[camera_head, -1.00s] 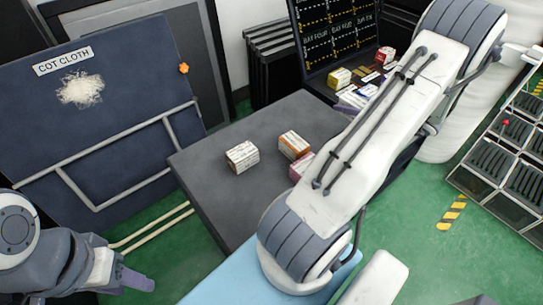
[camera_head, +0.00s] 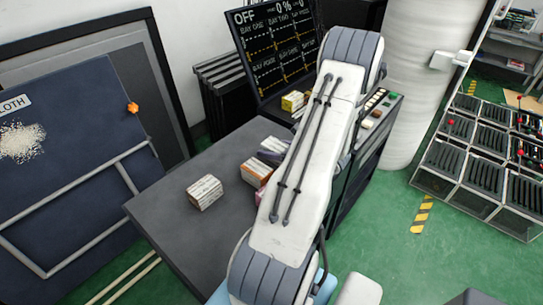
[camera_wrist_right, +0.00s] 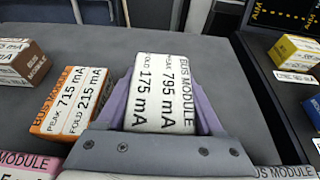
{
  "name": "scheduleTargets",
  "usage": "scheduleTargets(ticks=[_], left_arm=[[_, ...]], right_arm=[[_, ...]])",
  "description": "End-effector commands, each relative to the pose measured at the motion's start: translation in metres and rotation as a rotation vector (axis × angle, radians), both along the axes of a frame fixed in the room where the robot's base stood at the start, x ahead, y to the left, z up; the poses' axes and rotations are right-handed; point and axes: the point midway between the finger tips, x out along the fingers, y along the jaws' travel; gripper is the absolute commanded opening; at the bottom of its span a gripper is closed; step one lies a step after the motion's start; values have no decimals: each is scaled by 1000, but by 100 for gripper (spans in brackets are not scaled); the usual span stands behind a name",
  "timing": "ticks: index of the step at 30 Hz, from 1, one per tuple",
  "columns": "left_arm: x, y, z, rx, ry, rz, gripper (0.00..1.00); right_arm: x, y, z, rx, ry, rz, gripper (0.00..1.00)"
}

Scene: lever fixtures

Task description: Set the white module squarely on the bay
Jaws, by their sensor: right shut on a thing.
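The white module (camera_wrist_right: 164,95), a box with a white label and printed mA figures, sits between the purple fingers of my right gripper (camera_wrist_right: 165,105) in the right wrist view. The gripper is shut on it, above or on the grey table; the gap beneath is unclear. The bays are not clearly seen; the display (camera_head: 280,42) on the dark console lists several bays and reads OFF and 0 %. My left gripper is out of view.
On the grey table (camera_head: 160,215) stand a brown-sided module (camera_head: 205,192), an orange module (camera_head: 256,172) and a pink module (camera_wrist_right: 30,165). A yellow module (camera_head: 293,101) is on the console. Divided bins (camera_head: 480,150) stand at right.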

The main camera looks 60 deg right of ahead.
Motion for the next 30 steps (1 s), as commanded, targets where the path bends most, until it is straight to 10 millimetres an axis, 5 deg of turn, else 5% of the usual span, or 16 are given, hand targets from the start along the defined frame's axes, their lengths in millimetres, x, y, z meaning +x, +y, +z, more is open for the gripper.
scheduleTargets(ticks=[4, 16, 17, 18, 30], left_arm=[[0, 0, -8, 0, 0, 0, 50], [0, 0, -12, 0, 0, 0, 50], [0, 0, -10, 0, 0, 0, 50], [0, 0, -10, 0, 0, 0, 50], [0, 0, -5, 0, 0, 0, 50]], right_arm=[[0, 0, -24, 2, 0, 0, 6], [0, 0, -29, 0, -1, 0, 6], [0, 0, -28, 0, 0, 0, 80], [0, 0, -28, 0, 0, 0, 95], [0, 0, -22, 0, 0, 0, 98]])
